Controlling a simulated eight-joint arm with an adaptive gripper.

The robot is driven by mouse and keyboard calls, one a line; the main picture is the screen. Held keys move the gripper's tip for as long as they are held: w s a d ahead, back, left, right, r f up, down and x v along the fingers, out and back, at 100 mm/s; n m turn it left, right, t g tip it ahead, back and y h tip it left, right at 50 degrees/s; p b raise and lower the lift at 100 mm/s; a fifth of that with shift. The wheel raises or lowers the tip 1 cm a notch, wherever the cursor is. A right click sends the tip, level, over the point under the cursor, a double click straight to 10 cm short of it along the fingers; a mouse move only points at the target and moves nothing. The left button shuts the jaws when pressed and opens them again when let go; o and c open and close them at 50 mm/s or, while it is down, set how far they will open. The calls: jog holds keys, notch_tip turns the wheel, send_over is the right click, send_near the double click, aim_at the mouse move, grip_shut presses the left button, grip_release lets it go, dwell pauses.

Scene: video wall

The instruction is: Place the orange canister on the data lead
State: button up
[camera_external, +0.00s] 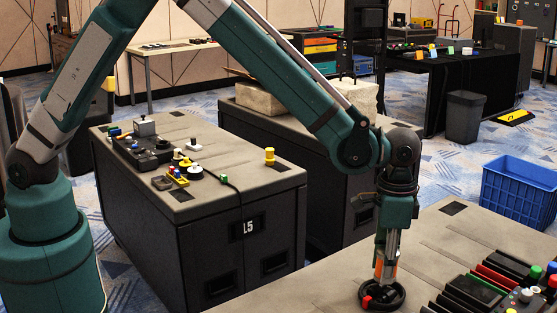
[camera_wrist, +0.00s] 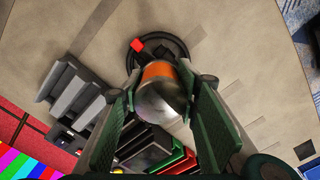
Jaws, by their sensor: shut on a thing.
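My gripper (camera_wrist: 168,82) is shut on the orange canister (camera_wrist: 158,72), a rounded metallic body with an orange band, between its two green fingers. In the external view the canister (camera_external: 379,268) shows as a small orange strip at my gripper, low over the near case top. The data lead (camera_wrist: 183,48) is a black coil with a red plug. In the wrist view it lies just beyond the canister, which partly hides it. In the external view the lead (camera_external: 391,303) is right below my gripper. I cannot tell whether the canister touches it.
Black, red and green slotted units (camera_external: 492,281) stand on the same case top to the right, near the lead. A grey stepped block (camera_wrist: 72,88) shows in the wrist view. Another case (camera_external: 240,200) holds control panels and a yellow knob. A blue crate (camera_external: 518,190) stands on the floor.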

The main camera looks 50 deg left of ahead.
jog(key=shift+f, duration=1.4)
jog(key=shift+f+b, duration=0.1)
jog(key=shift+b, duration=0.2)
jog(key=o, duration=0.9)
jog(key=shift+o, duration=0.2)
notch_tip(320, 180, up, 12)
jog(key=shift+r+p, duration=0.1)
jog(key=shift+p, duration=1.1)
